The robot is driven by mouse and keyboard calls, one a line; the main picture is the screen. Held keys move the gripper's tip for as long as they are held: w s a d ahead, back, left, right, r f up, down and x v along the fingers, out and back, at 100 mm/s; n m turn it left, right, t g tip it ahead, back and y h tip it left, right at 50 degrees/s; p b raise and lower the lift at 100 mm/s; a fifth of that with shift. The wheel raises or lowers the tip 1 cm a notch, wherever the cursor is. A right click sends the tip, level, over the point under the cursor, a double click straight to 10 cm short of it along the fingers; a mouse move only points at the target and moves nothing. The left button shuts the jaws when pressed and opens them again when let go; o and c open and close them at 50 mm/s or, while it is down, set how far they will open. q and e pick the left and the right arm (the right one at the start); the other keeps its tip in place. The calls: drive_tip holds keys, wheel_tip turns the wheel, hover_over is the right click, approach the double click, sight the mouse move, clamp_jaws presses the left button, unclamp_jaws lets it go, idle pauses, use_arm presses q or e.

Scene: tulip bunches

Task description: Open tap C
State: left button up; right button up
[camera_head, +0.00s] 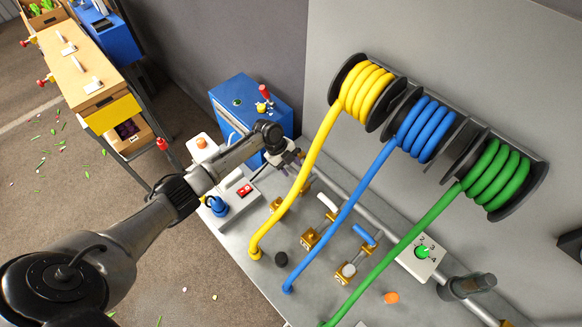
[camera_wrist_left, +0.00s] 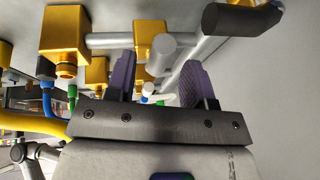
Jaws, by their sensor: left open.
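Several brass tap fittings sit on the grey bench among the hoses, such as one brass fitting (camera_head: 310,238) in the middle; I cannot read which one is tap C. A white handle (camera_head: 327,202), a blue handle (camera_head: 364,236) and a pale round knob (camera_head: 349,270) show on them. My left gripper (camera_head: 290,159) is open, above the bench's back part near the yellow hose. In the left wrist view its purple fingers (camera_wrist_left: 160,82) stand apart, with a grey rod end (camera_wrist_left: 163,52) and a white handle (camera_wrist_left: 160,99) seen between them, apparently beyond. Brass blocks (camera_wrist_left: 65,32) fill the upper left.
Yellow (camera_head: 300,180), blue (camera_head: 350,200) and green (camera_head: 400,250) hoses slant down from wall reels across the taps. A grey pipe (camera_head: 345,196) runs behind them. A blue box (camera_head: 250,105) stands behind my gripper. A switch box (camera_head: 420,255) is at right.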

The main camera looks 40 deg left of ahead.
use_arm(q)
drive_tip(key=shift+w+d+f, duration=0.1)
drive_tip(key=shift+d+f, duration=0.15)
drive_tip(key=shift+f, duration=0.4)
drive_tip(key=shift+c, duration=0.3)
clamp_jaws()
